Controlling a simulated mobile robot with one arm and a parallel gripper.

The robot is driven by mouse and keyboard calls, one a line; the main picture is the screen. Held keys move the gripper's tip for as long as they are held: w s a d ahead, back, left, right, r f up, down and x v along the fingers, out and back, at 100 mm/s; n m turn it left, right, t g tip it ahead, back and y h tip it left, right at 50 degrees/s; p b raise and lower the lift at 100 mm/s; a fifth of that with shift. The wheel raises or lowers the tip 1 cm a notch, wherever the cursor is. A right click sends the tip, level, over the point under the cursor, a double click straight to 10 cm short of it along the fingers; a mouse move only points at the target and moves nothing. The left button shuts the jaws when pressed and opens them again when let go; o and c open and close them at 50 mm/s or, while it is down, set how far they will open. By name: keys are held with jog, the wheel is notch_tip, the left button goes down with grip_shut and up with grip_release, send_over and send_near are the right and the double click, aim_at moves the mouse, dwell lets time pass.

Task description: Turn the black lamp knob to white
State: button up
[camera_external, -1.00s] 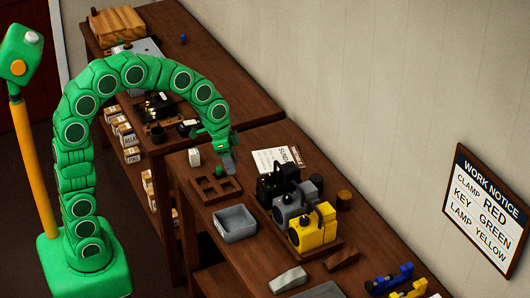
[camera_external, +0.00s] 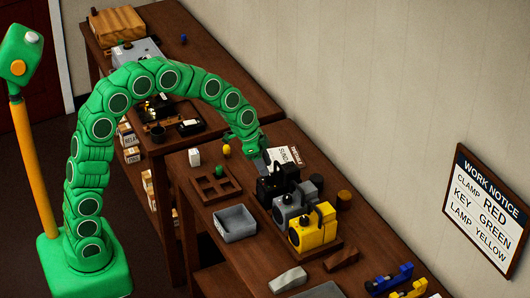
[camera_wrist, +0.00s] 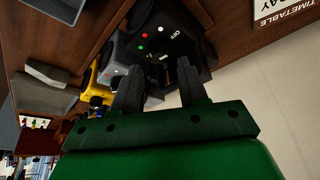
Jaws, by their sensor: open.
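The black lamp (camera_external: 268,188) stands at the back of a row of three lamps in the external view. In the wrist view its dark face (camera_wrist: 172,28) carries red, green and white dots and an "OFF" label. Its knob is too dark to make out clearly, so its setting cannot be told. My gripper (camera_external: 263,168) is above and close to the black lamp. In the wrist view my gripper (camera_wrist: 160,88) has its two dark fingers apart, with the lamp's lower dark part beyond and between them. I cannot tell whether they touch it.
A grey lamp (camera_external: 290,208) and a yellow lamp (camera_external: 313,233) stand in front of the black one. A grey tray (camera_external: 235,223) and a brown compartment tray (camera_external: 208,190) are left. A paper sheet (camera_external: 293,156) lies behind. The wall notice (camera_external: 484,210) reads "LAMP YELLOW".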

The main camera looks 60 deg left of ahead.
aim_at(270, 176)
jog(key=shift+x, duration=2.05)
jog(key=shift+c, duration=0.4)
jog(key=c, duration=0.7)
jog(key=shift+n, duration=0.4)
jog(key=n+y, duration=0.2)
jog(key=n, duration=0.2)
jog(key=shift+s+t, duration=0.1)
jog(key=shift+t, duration=0.2)
jog(key=shift+d+n+y, duration=0.15)
jog(key=shift+n+y, duration=0.75)
jog(key=shift+n, duration=1.6)
